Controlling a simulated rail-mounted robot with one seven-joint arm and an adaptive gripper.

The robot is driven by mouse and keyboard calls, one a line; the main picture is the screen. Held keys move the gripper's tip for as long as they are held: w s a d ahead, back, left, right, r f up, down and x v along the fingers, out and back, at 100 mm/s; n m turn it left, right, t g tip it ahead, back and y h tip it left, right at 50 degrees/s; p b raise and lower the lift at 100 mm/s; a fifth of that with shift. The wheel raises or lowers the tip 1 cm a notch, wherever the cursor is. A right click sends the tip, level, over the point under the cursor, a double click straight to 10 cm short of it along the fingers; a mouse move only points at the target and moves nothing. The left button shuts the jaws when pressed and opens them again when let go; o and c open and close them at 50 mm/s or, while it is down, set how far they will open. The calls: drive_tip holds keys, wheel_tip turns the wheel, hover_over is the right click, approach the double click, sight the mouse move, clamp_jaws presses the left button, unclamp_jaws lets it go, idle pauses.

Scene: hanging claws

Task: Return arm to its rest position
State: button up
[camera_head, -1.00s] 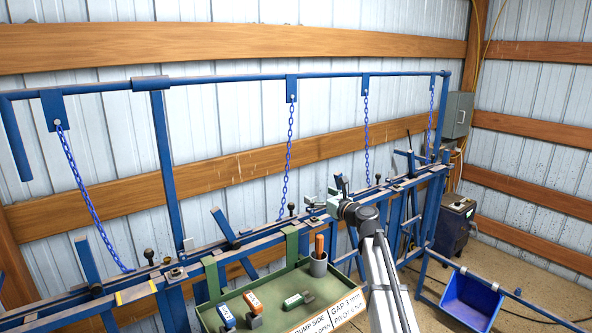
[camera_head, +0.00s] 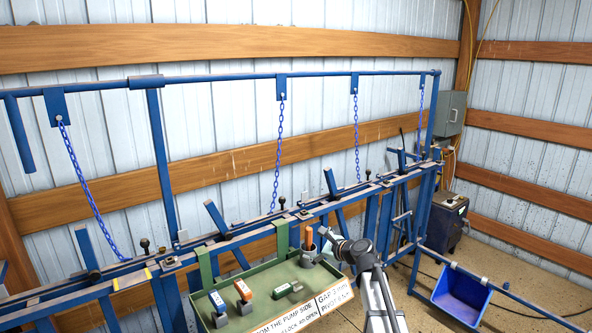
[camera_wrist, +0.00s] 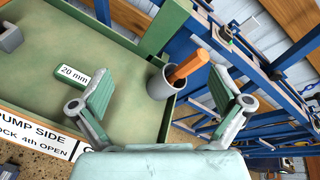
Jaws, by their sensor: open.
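My gripper (camera_wrist: 165,112) is open, with its two pale green fingers spread and nothing between them in the wrist view. In the head view my gripper (camera_head: 328,240) is at the right end of the green tray (camera_head: 262,272), next to the grey cup (camera_head: 308,257). The cup holds an orange-brown handled thing (camera_head: 309,238). In the wrist view the cup (camera_wrist: 160,84) and its orange handle (camera_wrist: 190,66) show beyond and between the fingers. My arm reaches up from the bottom of the head view.
The blue frame (camera_head: 120,277) runs behind the tray, with several blue chains (camera_head: 278,150) hanging from its top bar. Labelled blocks, one green (camera_head: 287,290), lie in the tray. A blue bin (camera_head: 461,294) hangs at the right. Open floor (camera_head: 520,285) shows beyond it.

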drive_tip(key=s+f+n+g, duration=0.1)
drive_tip(key=s+f+n, duration=0.1)
drive_tip(key=s+f, duration=0.1)
drive_tip(key=s+f+n+g+h, duration=0.1)
drive_tip(key=s+f+n, duration=0.1)
drive_tip(key=s+f, duration=0.2)
drive_tip(key=s+f+n+g+h, duration=0.1)
drive_tip(key=s+f+n, duration=0.1)
drive_tip(key=s+f, duration=0.2)
drive_tip(key=shift+d+f+n+g, duration=0.2)
drive_tip(key=shift+f, duration=0.55)
drive_tip(key=shift+d+f+n+g, duration=0.15)
drive_tip(key=shift+f+n+g, duration=0.05)
drive_tip(key=shift+f, duration=0.55)
drive_tip(key=s+d+f+n+g+h, duration=0.45)
drive_tip(key=s+f+n, duration=0.35)
drive_tip(key=s, duration=0.6)
drive_tip(key=s+d+f+n+g+h, duration=0.3)
drive_tip(key=s+d+f+n, duration=0.3)
drive_tip(key=s+f, duration=0.55)
drive_tip(key=s+f+g+b, duration=0.6)
drive_tip(key=s+f+b, duration=0.4)
drive_tip(key=s+f, duration=1.6)
drive_tip(key=s, duration=0.4)
drive_tip(key=shift+s+a+f, duration=0.2)
drive_tip(key=shift+a+f, duration=0.05)
drive_tip(key=shift+f, duration=0.15)
